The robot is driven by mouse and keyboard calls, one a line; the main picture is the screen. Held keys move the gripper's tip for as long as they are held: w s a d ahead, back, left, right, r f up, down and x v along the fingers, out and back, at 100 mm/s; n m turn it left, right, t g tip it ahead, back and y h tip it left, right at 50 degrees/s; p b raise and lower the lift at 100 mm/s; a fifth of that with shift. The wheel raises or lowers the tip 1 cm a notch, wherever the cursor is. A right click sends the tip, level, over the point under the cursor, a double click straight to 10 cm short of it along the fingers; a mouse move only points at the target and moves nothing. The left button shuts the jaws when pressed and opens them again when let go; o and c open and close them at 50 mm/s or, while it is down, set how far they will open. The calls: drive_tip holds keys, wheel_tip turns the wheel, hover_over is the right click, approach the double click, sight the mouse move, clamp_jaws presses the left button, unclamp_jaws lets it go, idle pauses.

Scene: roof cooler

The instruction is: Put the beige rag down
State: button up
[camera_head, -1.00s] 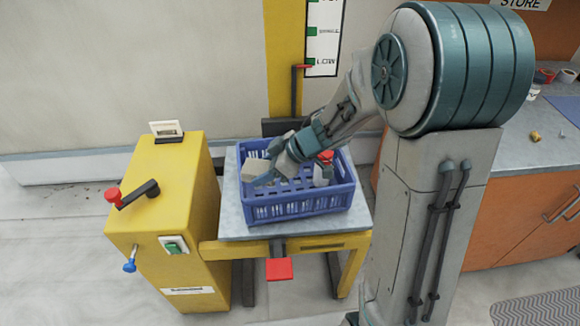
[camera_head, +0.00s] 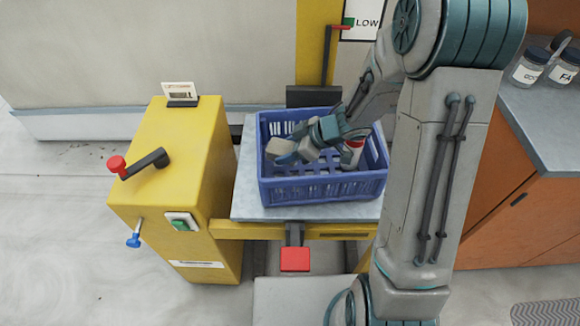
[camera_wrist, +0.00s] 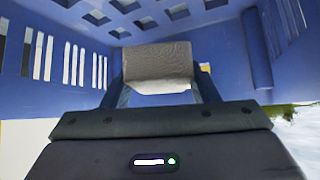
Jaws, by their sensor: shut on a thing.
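The beige rag (camera_wrist: 158,62) is a folded, grey-beige bundle held between the two fingers of my gripper (camera_wrist: 157,85) in the wrist view. In the head view my gripper (camera_head: 292,152) reaches down into a blue crate (camera_head: 322,190) with the rag (camera_head: 280,146) at its tip, near the crate's left side. The crate's slotted walls also surround the rag in the wrist view (camera_wrist: 60,55). I cannot tell whether the rag touches the crate floor. My wrist and arm hide part of the crate's inside.
A white bottle with a red top (camera_head: 352,153) stands in the crate, right of my gripper. The crate sits on a grey platform (camera_head: 248,205) beside a yellow machine (camera_head: 180,190) with a red-knobbed crank (camera_head: 138,165). A counter with jars (camera_head: 530,66) is at the right.

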wheel_tip(320, 180, down, 6)
drive_tip(key=shift+r+b, duration=0.15)
drive_tip(key=shift+b, duration=0.9)
drive_tip(key=o, duration=1)
drive_tip(key=shift+r, duration=0.15)
